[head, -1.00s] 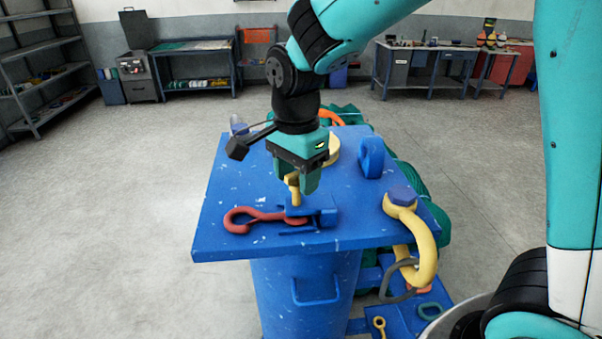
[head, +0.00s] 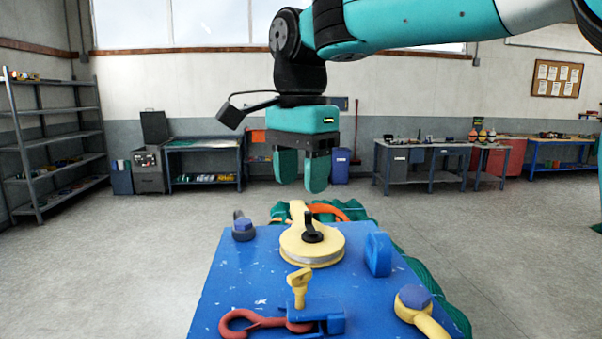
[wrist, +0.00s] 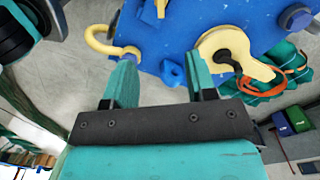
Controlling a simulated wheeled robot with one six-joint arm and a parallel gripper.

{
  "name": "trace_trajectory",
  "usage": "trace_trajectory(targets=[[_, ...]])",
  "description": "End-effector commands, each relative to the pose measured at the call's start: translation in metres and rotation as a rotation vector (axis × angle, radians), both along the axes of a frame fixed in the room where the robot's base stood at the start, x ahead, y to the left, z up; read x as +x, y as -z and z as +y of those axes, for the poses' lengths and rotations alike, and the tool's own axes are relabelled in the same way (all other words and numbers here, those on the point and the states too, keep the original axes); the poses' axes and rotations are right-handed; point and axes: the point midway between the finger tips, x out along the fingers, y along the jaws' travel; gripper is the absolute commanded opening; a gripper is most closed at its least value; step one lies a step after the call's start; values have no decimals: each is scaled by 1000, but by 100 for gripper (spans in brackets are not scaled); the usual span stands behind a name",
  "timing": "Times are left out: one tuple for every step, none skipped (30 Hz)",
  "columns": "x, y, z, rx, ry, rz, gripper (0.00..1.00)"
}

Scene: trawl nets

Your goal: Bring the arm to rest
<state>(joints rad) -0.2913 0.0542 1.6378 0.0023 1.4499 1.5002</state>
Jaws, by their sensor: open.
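My gripper (head: 301,172) is open and empty in the head view, its teal fingers pointing down, well above the blue workstand top. In the wrist view its two fingers (wrist: 160,85) stand apart with nothing between them. My arm reaches in from the upper right of the head view. Below the gripper, the blue tabletop (head: 235,285) holds a yellow pulley block (head: 312,250), which also shows in the wrist view (wrist: 225,45).
A blue block-like fixture (head: 378,254) and a yellow shackle with a blue bolt head (head: 413,300) sit at the right of the top. Green netting (head: 432,285) lies behind and beside the stand. Shelves (head: 50,150) and benches (head: 425,160) line the walls. The air around the gripper is clear.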

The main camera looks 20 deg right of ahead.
Motion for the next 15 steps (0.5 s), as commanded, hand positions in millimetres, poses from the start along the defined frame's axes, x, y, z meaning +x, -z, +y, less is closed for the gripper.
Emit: trace_trajectory(targets=[[0,-3,0,0,0,0,52],[0,-4,0,0,0,0,52],[0,-5,0,0,0,0,52],[0,-6,0,0,0,0,52],[0,-6,0,0,0,0,52],[0,-7,0,0,0,0,52],[0,-7,0,0,0,0,52],[0,-7,0,0,0,0,52],[0,-6,0,0,0,0,52],[0,-6,0,0,0,0,52],[0,-6,0,0,0,0,52],[0,-6,0,0,0,0,52],[0,-6,0,0,0,0,52],[0,-6,0,0,0,1,52],[0,-6,0,0,0,0,52]])
